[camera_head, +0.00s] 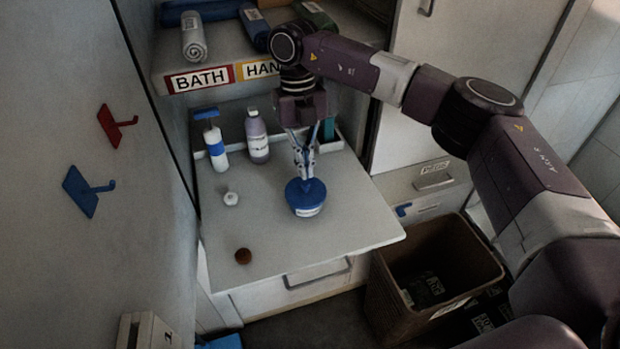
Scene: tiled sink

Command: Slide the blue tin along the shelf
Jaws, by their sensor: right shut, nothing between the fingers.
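The blue tin (305,197) is round with a blue lid and a pale label band. It stands upright on the grey shelf (330,240), right of its middle. My right gripper (306,176) points straight down at the tin's lid. Its fingers are shut with nothing between them. The fingertips are at or just above the lid; I cannot tell whether they touch it. My left gripper is not in view.
A blue-topped pump bottle (216,150) and a lilac bottle (257,137) stand at the back of the shelf. A small white item (231,198) and a brown cap (243,256) lie left of the tin. A brown basket (435,280) is below right. The shelf's front right is clear.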

